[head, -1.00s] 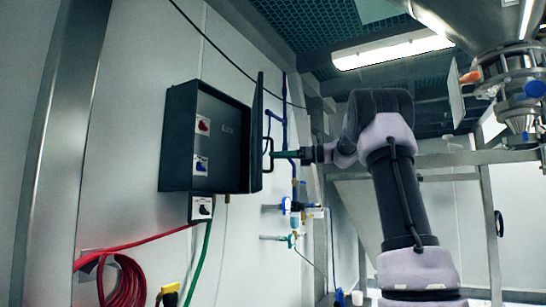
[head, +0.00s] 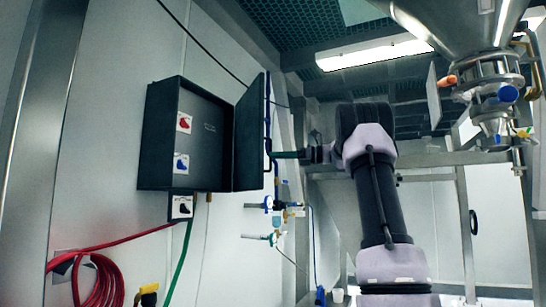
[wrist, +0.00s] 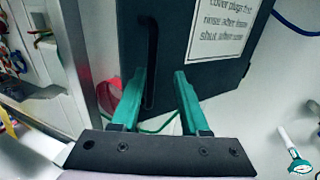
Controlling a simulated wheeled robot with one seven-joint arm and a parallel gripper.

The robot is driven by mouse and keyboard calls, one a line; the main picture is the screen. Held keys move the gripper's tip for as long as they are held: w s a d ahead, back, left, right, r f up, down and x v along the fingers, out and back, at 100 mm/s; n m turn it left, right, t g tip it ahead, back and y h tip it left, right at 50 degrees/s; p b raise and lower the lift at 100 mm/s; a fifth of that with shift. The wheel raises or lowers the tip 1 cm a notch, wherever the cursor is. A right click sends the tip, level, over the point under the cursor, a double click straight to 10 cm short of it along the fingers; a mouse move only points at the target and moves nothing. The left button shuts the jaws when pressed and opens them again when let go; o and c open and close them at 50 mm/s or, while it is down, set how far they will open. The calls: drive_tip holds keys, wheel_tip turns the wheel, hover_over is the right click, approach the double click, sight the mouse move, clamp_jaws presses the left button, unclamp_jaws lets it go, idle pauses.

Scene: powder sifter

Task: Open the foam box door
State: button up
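The dark foam box (head: 165,140) is fixed to the wall at left in the head view. Its door (head: 249,135) stands open on the right side, inner face partly visible. Inside the box are red and blue labelled pictures. My gripper (head: 277,155) is at the door's outer side. In the wrist view, the door's outer face (wrist: 225,75) carries a printed sign and a black bar handle (wrist: 151,65). My green fingers (wrist: 161,90) are apart, with the handle's lower part between them, closer to the left finger. Firm contact cannot be told.
A red hose coil (head: 98,282) hangs at lower left. Valves and blue pipes (head: 275,205) are on the wall below and right of the door. A steel hopper (head: 470,25) hangs at upper right.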

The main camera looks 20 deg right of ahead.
drive_tip(key=shift+d, duration=1)
